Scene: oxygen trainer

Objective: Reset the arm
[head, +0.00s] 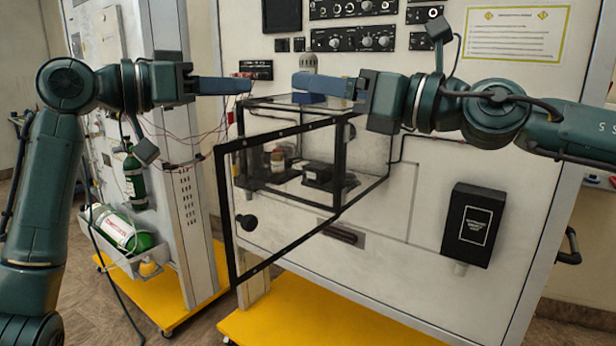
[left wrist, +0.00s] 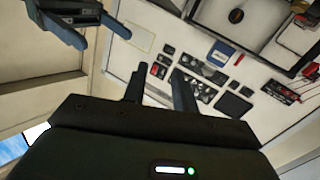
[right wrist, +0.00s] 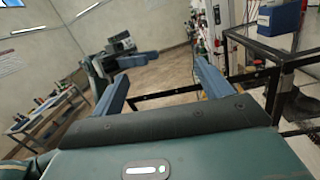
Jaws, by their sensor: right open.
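Both my arms are raised in front of the white panel. My left gripper (head: 250,86) points right, and its fingers stand apart with nothing between them in the left wrist view (left wrist: 158,78). My right gripper (head: 297,84) points left, facing the left one across a small gap. Its fingers are wide apart and empty in the right wrist view (right wrist: 163,85). Both grippers are above a clear box (head: 375,160) mounted on the panel. The box's black-framed door (head: 223,215) stands open, swung out toward me. Neither gripper appears to touch the box or door.
A small blue object (head: 309,98) sits on the box top, also seen in the left wrist view (left wrist: 221,54). Small items lie inside the box. At left, a cabinet (head: 180,190) carries green bottles (head: 134,175) and thin red wires. A black unit (head: 472,225) hangs at right.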

